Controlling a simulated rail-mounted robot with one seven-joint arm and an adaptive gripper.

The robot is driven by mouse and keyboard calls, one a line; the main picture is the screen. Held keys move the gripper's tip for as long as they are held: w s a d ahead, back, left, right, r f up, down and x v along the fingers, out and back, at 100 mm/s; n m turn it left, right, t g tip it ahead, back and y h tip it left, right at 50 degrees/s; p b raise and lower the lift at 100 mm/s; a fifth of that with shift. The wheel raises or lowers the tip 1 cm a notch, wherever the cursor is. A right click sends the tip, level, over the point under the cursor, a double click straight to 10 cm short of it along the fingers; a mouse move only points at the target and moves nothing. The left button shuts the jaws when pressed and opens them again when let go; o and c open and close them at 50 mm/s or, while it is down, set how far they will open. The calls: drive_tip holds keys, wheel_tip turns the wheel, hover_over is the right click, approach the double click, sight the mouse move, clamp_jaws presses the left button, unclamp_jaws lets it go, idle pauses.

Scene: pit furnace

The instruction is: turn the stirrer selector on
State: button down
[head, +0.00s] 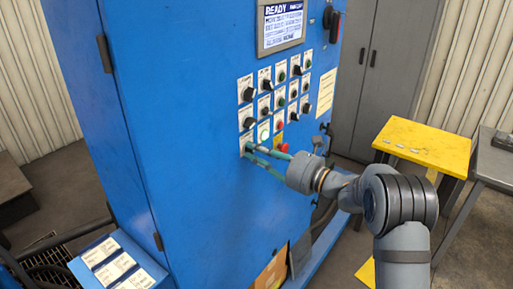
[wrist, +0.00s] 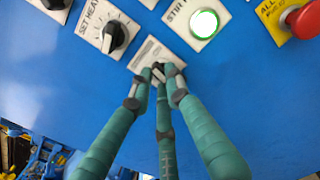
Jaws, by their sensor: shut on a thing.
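My gripper (head: 250,151) reaches the lower left of the switch rows on the blue cabinet. In the wrist view, my teal-fingered gripper (wrist: 161,76) is shut on a small black selector knob (wrist: 159,69) on a white label plate (wrist: 151,51). The fingertips hide most of the knob, so its pointer angle cannot be told, and the plate's print is too blurred to read. Just above right is a lit white-green button (wrist: 204,22) on a plate reading "STIR"; the lit button also shows in the head view (head: 264,132).
A black "SET HEAT" knob (wrist: 114,36) is close at the upper left of the fingers. A red mushroom button (wrist: 301,19) on a yellow plate is to the right. A display (head: 283,23) reads "READY". A yellow table (head: 422,143) stands at the right.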

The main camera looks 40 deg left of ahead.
drive_tip(key=m+p, duration=0.2)
drive_tip(key=m, duration=0.2)
idle(0.7)
drive_tip(key=c, duration=1.7)
unclamp_jaws()
drive_tip(key=shift+o, duration=0.2)
drive_tip(key=d, duration=1.2)
drive_tip(key=shift+s+a, duration=0.1)
